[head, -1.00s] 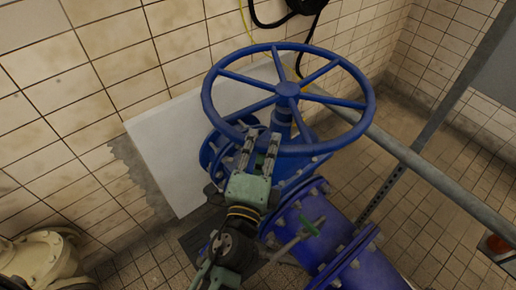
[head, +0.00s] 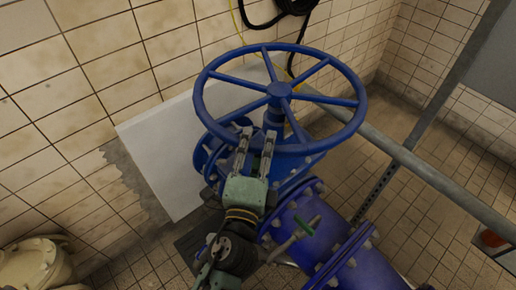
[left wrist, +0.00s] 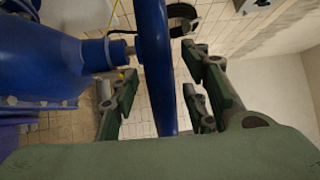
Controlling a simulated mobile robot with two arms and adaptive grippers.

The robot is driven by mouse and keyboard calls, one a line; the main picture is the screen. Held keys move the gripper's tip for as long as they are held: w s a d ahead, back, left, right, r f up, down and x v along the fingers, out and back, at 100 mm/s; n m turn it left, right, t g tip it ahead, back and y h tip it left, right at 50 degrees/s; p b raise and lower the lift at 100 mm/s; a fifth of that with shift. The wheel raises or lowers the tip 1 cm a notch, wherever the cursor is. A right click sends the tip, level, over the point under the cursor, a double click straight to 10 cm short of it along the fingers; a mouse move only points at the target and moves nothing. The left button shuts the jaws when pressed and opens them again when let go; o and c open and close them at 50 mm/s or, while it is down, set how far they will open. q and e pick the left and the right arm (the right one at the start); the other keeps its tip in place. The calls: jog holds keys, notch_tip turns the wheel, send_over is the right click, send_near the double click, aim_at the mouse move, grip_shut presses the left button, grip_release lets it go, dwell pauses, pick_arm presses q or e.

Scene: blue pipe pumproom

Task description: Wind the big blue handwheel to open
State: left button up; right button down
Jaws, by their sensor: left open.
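The big blue handwheel (head: 326,143) sits on top of the blue valve, its hub at the centre of several spokes. My left gripper (head: 258,134) is at the near left part of its rim, with its fingers spread. In the left wrist view, the blue rim (left wrist: 156,65) passes between the spread green fingers of my left gripper (left wrist: 160,105), with visible gaps on both sides. The fingers do not clamp it. My right gripper is not in view.
The blue valve body and flanged pipe (head: 315,238) lie below the wheel. A grey metal rail (head: 440,182) runs past on the right. A white panel (head: 165,150) leans at the tiled wall behind. A cream-coloured fitting (head: 30,265) is at the lower left.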

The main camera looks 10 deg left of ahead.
pick_arm(q)
jog(key=shift+s, duration=0.15)
jog(key=s, duration=1.1)
jog(key=shift+s+a+f, duration=0.35)
jog(key=shift+a+f, duration=0.05)
jog(key=shift+a, duration=0.05)
